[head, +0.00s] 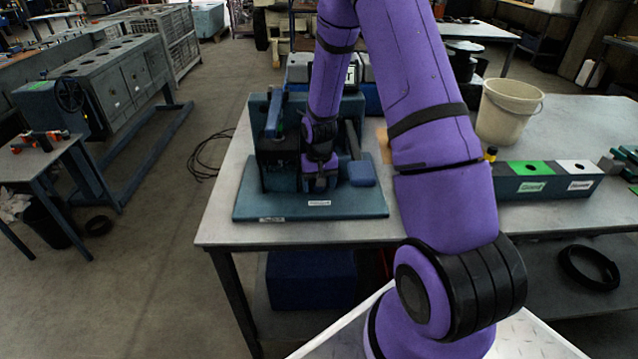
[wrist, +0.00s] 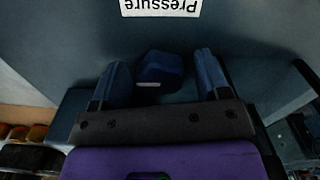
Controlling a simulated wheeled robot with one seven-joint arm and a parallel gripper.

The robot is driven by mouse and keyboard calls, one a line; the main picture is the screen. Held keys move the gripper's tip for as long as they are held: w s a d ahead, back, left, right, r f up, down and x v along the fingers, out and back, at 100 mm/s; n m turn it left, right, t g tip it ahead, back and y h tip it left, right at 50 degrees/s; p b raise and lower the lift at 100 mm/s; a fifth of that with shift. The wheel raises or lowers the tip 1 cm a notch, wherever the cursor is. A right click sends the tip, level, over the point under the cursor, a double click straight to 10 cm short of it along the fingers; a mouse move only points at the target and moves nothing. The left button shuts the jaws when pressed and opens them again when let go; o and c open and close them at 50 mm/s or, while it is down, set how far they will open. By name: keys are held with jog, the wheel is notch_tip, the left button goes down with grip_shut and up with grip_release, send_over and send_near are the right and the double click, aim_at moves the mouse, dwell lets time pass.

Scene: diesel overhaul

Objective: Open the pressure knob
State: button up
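The pressure knob (wrist: 160,68) is a small dark blue knob. In the wrist view it sits between the two blue fingers of my gripper (wrist: 161,60), with a gap on each side. My gripper is open around it and does not appear to grip it. A white label reading "Pressure" (wrist: 160,6) shows upside down near the knob. In the head view my gripper (head: 320,178) is low at the front of the blue-green test machine (head: 262,205), just behind a small white label on its base plate. The knob is hidden there by my gripper.
A lever with a blue pad (head: 362,173) stands close to the right of my gripper. Another lever (head: 273,115) stands to its left. On the table (head: 370,232) to the right are a bucket (head: 509,112) and a box with green and white tops (head: 540,187).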

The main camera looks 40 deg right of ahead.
notch_tip(320, 180, up, 11)
dwell(0.7)
jog(key=shift+f, duration=0.15)
dwell(0.3)
